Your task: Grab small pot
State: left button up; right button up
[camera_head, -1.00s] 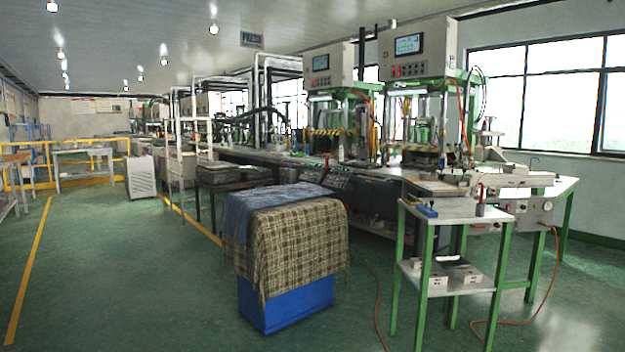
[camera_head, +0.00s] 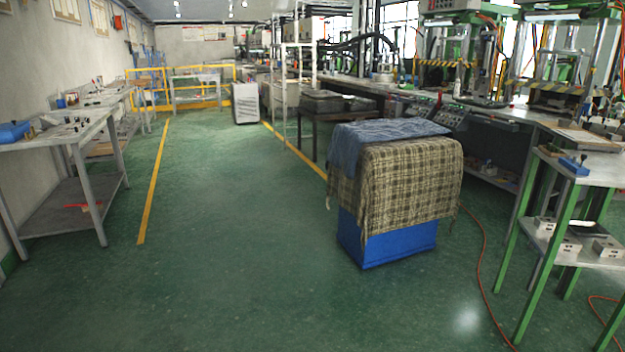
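I cannot make out a small pot in this view. Neither of my grippers is in view. On the left, a grey metal workbench (camera_head: 66,138) carries a blue box (camera_head: 14,131) and several small items too small to tell apart. On the right, a green-legged table (camera_head: 600,172) carries a small blue object (camera_head: 574,166) on its top and several metal blocks on its lower shelf.
A blue bin (camera_head: 386,243) covered by a plaid cloth (camera_head: 408,178) and a blue cloth stands on the floor right of centre. The green floor (camera_head: 235,225) between the bin and the left bench is open.

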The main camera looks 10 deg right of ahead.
aim_at(562, 122)
jog(key=z, duration=0.1)
jog(key=i, duration=2.75)
jog(key=z, duration=0.15)
jog(key=i, duration=2.85)
jog(key=z, duration=0.6)
jog(key=i, duration=3)
jog(key=z, duration=1.95)
jog(key=i, duration=1.95)
jog(key=z, duration=1.15)
